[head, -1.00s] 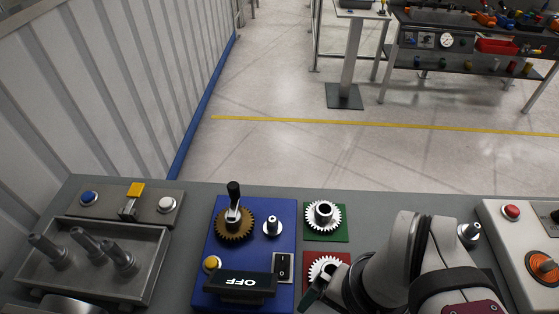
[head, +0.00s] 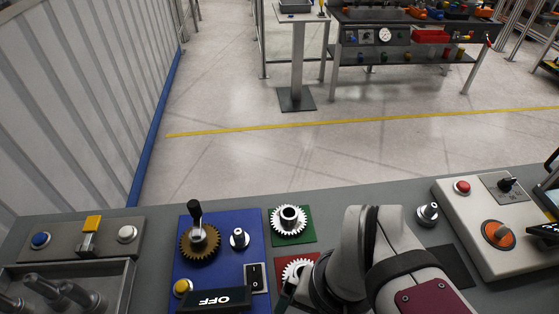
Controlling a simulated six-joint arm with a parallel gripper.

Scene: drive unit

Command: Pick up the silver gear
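One silver gear (head: 289,219) with a raised hub lies on a green square pad (head: 306,234). A second silver gear (head: 297,268) lies on a red square pad (head: 312,257), partly hidden by my arm and gripper. My gripper (head: 287,296) is low at the near left edge of the red pad, beside or over the second gear. Only a dark part of it shows, so its opening and any contact with the gear are hidden.
Left of the pads stands a blue drive unit (head: 181,262) with a bronze gear (head: 199,243), a bare post (head: 239,238), a switch and an OFF sign. A metal tray (head: 122,290) with pegs is far left. A control box (head: 450,210) is at right.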

